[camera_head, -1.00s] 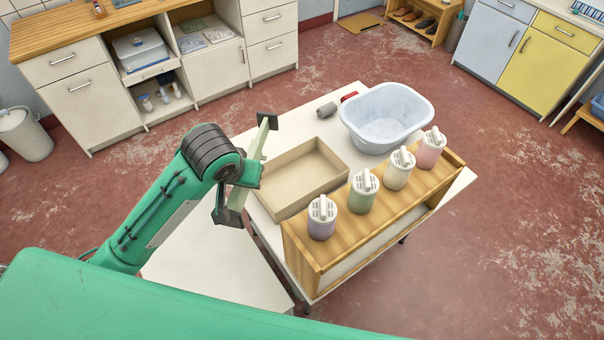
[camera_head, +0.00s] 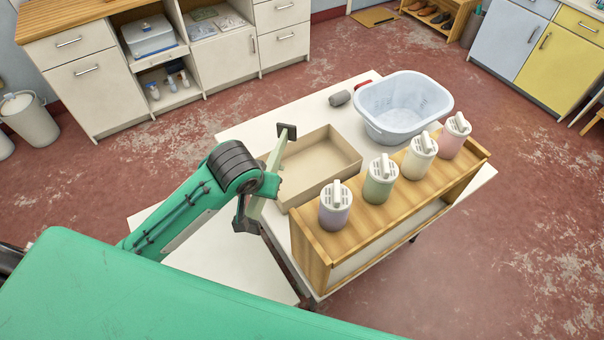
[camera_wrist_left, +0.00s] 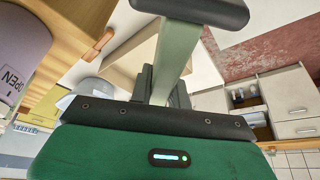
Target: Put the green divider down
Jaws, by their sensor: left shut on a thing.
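The green divider (camera_head: 276,153) is a pale green bar with dark end pieces. My left gripper (camera_head: 263,186) is shut on it near its middle and holds it tilted beside the left edge of the open beige tray (camera_head: 341,178). In the head view, the gripper covers part of the bar. In the left wrist view, the divider (camera_wrist_left: 176,52) rises from the jaws to a dark cap. I cannot tell its exact height. My right gripper is not in view.
A wooden shelf (camera_head: 400,210) with several lidded canisters stands right of the tray on the white table (camera_head: 262,128). A blue-grey basin (camera_head: 401,108) and a grey cylinder (camera_head: 340,98) are behind. A lower white surface (camera_head: 225,265) lies clear in front of the arm.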

